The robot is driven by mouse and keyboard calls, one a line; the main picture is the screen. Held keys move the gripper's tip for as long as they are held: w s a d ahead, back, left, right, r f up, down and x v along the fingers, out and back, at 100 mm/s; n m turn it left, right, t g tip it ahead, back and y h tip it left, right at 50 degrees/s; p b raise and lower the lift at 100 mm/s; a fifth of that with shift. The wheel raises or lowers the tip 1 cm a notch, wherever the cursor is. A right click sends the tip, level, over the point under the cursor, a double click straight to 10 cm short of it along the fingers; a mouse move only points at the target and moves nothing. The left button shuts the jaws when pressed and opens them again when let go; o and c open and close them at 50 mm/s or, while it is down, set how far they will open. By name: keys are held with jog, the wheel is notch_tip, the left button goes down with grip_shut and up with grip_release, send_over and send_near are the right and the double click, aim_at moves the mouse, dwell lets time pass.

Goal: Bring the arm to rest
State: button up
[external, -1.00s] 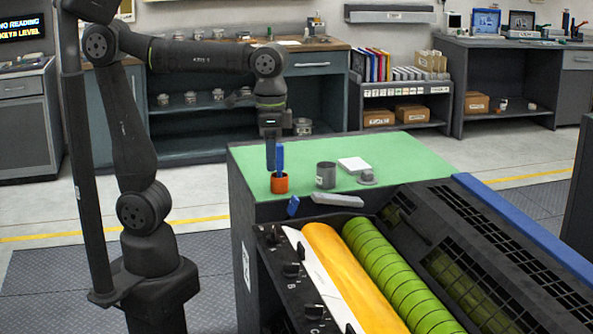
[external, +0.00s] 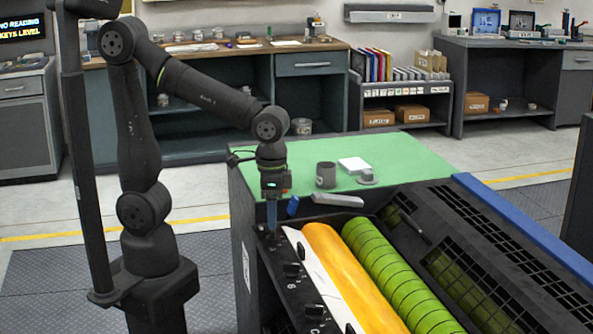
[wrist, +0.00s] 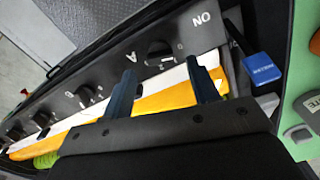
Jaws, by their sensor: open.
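A black knob marked A (wrist: 158,53) lies just beyond the fingertips; I cannot tell if a finger touches the panel. The arm is bent, with its forearm sloping down to the wrist.
Yellow (external: 345,275) and green rollers (external: 390,270) lie to the right.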

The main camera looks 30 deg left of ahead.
notch_tip(320, 180, down, 3)
jog(key=shift+f, duration=0.2)
dwell(0.4)
